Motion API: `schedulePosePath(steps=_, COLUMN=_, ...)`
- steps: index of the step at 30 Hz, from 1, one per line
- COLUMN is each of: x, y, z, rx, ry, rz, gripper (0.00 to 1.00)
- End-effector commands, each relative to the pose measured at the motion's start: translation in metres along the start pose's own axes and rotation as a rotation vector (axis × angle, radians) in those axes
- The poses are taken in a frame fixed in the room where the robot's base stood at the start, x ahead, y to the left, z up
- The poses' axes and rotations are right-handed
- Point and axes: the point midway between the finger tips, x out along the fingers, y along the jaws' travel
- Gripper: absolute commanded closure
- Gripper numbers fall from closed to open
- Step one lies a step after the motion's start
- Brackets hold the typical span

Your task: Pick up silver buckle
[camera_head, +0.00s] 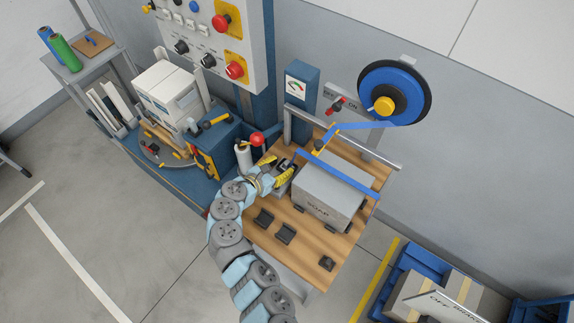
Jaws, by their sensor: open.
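I cannot make out a silver buckle for certain; at this size it may be hidden at my gripper or too small to tell. My gripper (276,170), with yellow fingers, is open over the far left part of the wooden table (262,246). A small dark and grey object (288,165) lies right by its fingertips; I cannot tell what it is or whether they touch it. Dark small holders lie along the front of the table: one on the left (264,218), one in the middle (285,234) and one on the right (327,263).
A grey box (318,208) with a blue strap (335,174) across it fills the table's right side. The strap runs from a blue reel (392,92). A red ball knob (257,139) stands near my gripper, beside a blue machine (222,140). A metal rail (375,151) borders the table's back.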

Motion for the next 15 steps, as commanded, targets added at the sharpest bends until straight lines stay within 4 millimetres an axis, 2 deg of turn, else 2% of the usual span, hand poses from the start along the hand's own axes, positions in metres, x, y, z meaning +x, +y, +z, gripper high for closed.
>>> schedulePosePath(steps=10, x=0.028, y=0.003, z=0.0, rx=0.002, ry=0.0, rz=-0.002, gripper=0.5)
schedulePosePath(steps=15, x=0.035, y=0.003, z=-0.001, rx=0.001, ry=0.001, rz=0.0, gripper=0.5)
